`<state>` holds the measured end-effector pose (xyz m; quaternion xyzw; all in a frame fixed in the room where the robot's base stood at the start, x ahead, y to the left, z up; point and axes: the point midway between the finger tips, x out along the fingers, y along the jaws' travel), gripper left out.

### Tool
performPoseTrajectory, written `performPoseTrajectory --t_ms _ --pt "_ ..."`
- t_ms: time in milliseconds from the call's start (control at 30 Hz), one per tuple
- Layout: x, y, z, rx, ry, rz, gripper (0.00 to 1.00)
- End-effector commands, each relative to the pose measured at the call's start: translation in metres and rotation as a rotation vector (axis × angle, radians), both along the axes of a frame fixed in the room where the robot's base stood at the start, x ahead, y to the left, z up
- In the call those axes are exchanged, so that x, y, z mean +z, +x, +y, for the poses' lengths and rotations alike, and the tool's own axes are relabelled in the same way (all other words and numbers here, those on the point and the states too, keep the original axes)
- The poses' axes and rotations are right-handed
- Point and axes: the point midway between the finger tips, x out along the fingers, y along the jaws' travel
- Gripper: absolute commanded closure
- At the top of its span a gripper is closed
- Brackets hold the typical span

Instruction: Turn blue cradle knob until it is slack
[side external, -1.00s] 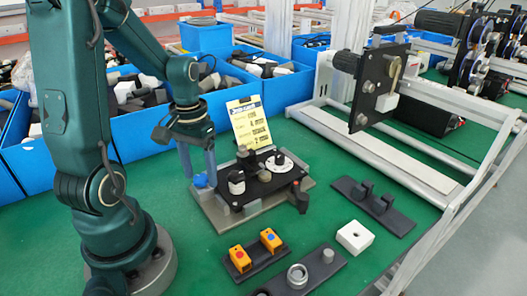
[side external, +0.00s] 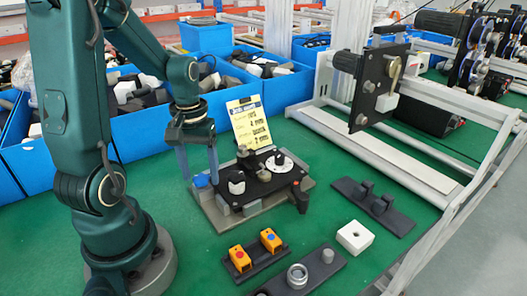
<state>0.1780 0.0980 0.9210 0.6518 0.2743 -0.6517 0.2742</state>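The blue cradle knob (side external: 201,181) sits at the left edge of the cradle, a grey base with a black plate (side external: 232,200) on the green table. My gripper (side external: 200,176) points down over the left end of the cradle. Its two grey-blue fingers are spread apart, one on each side of the knob in this view. I see no contact between the fingers and the knob, but the exact depth is hard to tell. The knob's turn angle is too small to read.
The black plate carries a white dial (side external: 279,163) and dark knobs. A yellow card (side external: 249,122) stands behind it. Orange button boxes (side external: 242,258), a ring fixture (side external: 297,276), a white block (side external: 355,237) and a black bracket (side external: 374,205) lie in front and right. Blue bins (side external: 150,128) line the back.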

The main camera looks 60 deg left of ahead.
Motion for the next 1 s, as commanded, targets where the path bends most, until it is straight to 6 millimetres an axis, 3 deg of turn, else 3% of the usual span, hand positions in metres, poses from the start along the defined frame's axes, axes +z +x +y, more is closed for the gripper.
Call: performPoseTrajectory --t_ms 267,1000 --pt "0.003 0.0 0.0 -0.002 0.001 -0.001 0.33" --pt "0.05 0.0 0.0 -0.003 0.0 0.0 0.33"
